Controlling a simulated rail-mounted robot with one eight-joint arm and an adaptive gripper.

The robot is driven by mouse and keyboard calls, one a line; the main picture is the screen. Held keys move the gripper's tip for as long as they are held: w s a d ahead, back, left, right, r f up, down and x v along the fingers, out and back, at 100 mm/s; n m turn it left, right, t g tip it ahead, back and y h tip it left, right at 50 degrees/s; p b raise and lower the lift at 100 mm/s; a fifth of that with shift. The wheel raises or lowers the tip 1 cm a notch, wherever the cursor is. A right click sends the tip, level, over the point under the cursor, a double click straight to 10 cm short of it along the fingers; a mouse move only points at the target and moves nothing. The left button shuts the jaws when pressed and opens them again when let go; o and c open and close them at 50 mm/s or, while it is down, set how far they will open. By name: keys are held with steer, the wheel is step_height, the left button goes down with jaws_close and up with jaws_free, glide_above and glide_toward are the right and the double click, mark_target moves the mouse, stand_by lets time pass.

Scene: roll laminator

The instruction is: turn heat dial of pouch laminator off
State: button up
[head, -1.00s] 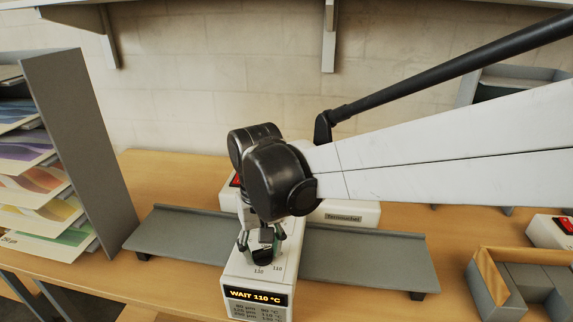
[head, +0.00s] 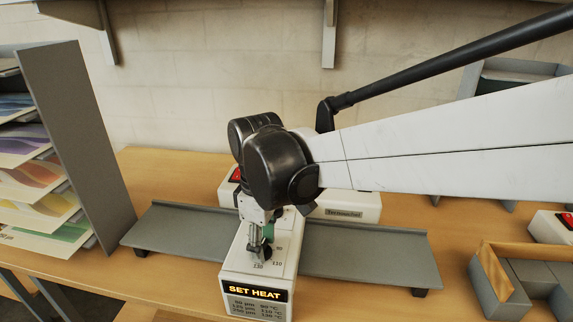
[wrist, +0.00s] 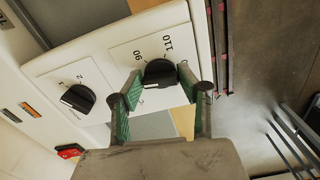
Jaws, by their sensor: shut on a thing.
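The pouch laminator (head: 236,268) is a white machine on the bench. Its lit display (head: 254,291) reads "SET HEAT". The heat dial (wrist: 160,73) is a round black knob on a white plate marked 90 and 110 in the wrist view; part of its scale is hidden. In the head view the dial (head: 265,254) is partly covered by my gripper (head: 262,242), which points down at it. In the wrist view my gripper (wrist: 160,76) has its green-padded fingers on either side of the dial, shut on it. The dial's exact setting is hard to read.
A second black dial (wrist: 77,98), marked 1 and 2, sits beside the heat dial. A red switch (wrist: 69,151) is near it. Grey trays (head: 370,257) extend either side of the laminator. A paper rack (head: 80,150) stands left and a wooden-edged box (head: 530,255) right.

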mark_target(263, 245)
steer(key=shift+n, duration=0.9)
steer(key=o, duration=1.1)
steer(key=shift+o, duration=0.2)
steer(key=shift+r, duration=0.1)
step_height(263, 245, up, 12)
